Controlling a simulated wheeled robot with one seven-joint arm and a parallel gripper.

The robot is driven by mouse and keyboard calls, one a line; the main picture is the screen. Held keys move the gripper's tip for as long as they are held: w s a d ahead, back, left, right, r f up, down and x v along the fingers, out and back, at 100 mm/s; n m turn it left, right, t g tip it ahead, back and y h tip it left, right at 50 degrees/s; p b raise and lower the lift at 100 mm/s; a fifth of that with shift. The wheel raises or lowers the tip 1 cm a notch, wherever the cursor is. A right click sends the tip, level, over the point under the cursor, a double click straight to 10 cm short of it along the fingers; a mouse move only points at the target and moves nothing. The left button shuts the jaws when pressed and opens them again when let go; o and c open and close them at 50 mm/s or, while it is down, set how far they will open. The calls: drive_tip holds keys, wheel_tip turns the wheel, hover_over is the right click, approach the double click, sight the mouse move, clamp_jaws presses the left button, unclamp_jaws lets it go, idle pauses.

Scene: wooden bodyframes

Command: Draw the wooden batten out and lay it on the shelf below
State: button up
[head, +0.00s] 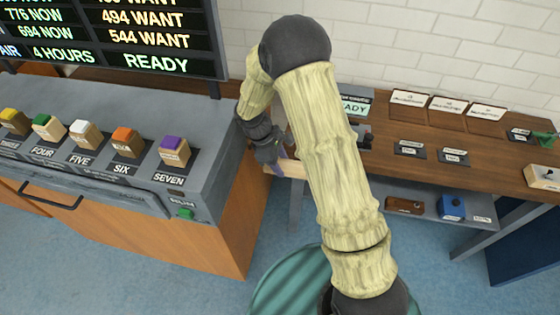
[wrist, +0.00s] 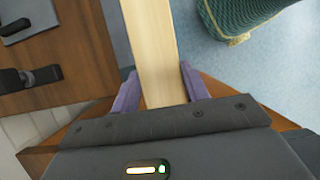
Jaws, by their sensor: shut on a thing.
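My gripper (head: 274,165) is beside the right end of the grey-topped cabinet, at the left end of the wooden table. Its purple fingers are shut on the pale wooden batten (head: 291,169), of which a short length shows in the head view. In the wrist view the batten (wrist: 152,45) runs from between the fingers (wrist: 160,85) up past the top edge, over the blue floor. Its other end is hidden by my gripper. The grey lower shelf (head: 428,205) is under the wooden table; my arm hides its left part.
The wooden table (head: 480,148) carries label cards and small fixtures. A brown block (head: 404,205) and a blue box (head: 452,207) sit on the lower shelf. The grey-topped cabinet (head: 110,160) bears several coloured blocks. A green ribbed stool (head: 275,290) stands in front.

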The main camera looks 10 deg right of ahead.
drive_tip(key=shift+s+r, duration=0.1)
drive_tip(key=shift+s, duration=0.05)
idle(0.8)
drive_tip(key=s+a, duration=0.2)
drive_tip(key=s, duration=0.5)
drive_tip(key=shift+s+a+b, duration=0.3)
drive_tip(key=shift+a, duration=0.05)
idle(1.4)
drive_tip(key=shift+s, duration=0.1)
idle(0.3)
wheel_tip(320, 180, up, 7)
drive_tip(key=p, duration=0.6)
idle(0.4)
idle(0.5)
